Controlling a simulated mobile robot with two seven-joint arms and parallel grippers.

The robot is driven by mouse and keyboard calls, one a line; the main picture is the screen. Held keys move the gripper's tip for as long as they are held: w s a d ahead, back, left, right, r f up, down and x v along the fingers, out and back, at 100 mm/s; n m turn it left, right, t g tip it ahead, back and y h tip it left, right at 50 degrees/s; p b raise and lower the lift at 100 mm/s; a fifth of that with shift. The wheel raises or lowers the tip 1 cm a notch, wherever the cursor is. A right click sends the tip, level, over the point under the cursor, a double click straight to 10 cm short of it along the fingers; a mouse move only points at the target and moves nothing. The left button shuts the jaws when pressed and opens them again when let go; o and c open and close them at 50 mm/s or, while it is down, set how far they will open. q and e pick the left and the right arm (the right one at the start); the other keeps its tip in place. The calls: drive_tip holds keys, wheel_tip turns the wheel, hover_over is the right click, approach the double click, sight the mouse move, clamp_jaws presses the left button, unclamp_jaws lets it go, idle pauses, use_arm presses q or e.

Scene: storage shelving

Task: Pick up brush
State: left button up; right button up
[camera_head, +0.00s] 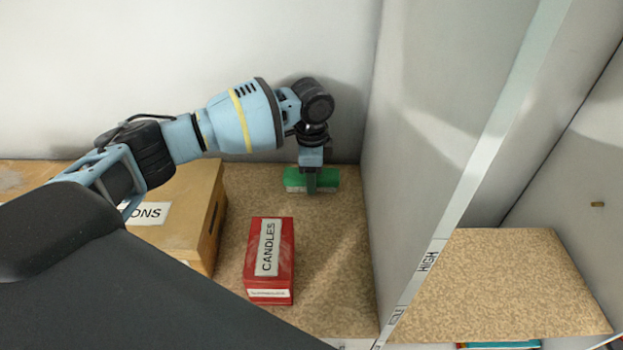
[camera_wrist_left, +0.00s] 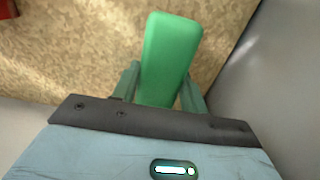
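The brush (camera_head: 327,180) is a green block with a pale underside, resting on the speckled shelf board near the back wall in the head view. In the left wrist view the brush (camera_wrist_left: 173,45) shows its smooth green top, with its near end between my fingers. My left gripper (camera_head: 311,185) points down at the brush, with a finger in front of its near side. In the left wrist view the fingers of my left gripper (camera_wrist_left: 160,85) stand on both sides of the brush. Whether they press on it is not clear. My right gripper is not in view.
A red candles box (camera_head: 270,258) stands on the shelf board in front of the brush. A wooden box (camera_head: 185,205) stands to the left. A tall grey divider (camera_head: 425,130) rises close to the right of the brush. Bare board lies between the red box and the divider.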

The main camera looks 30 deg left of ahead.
use_arm(q)
drive_tip(key=shift+c, duration=1.1)
drive_tip(key=shift+r, duration=0.1)
wheel_tip(320, 180, up, 10)
drive_tip(key=shift+f, duration=0.1)
